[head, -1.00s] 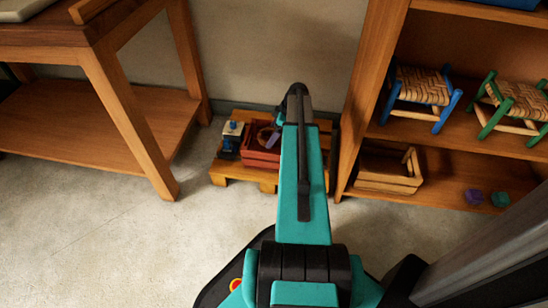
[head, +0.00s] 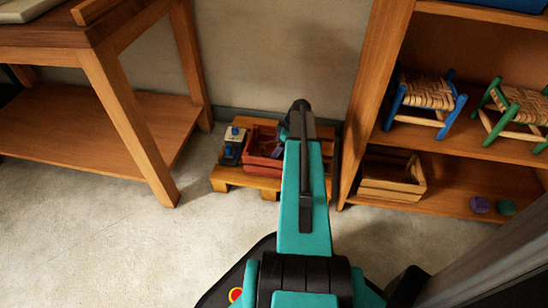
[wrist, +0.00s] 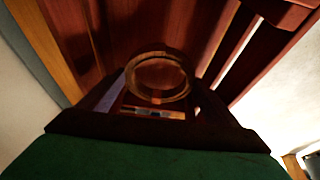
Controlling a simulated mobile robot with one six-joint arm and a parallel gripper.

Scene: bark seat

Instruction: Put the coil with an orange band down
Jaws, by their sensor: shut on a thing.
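The coil (wrist: 158,76), a brown ring with a small orange band on its near side, is in the middle of the wrist view. My gripper (wrist: 152,108) is shut on the near edge of the coil, by the band. Dark red walls, seemingly of the red crate (head: 262,165), surround the coil in the wrist view. In the head view my arm hides most of the gripper; a purplish part shows inside the crate. I cannot tell whether the coil touches the crate's floor.
The crate stands on a low wooden pallet (head: 233,182) beside a blue and white object (head: 233,145). A wooden table (head: 122,110) is at left. A shelf unit (head: 362,95) at right holds stools, a wooden box (head: 390,176) and small purple and green pieces. Floor in front is clear.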

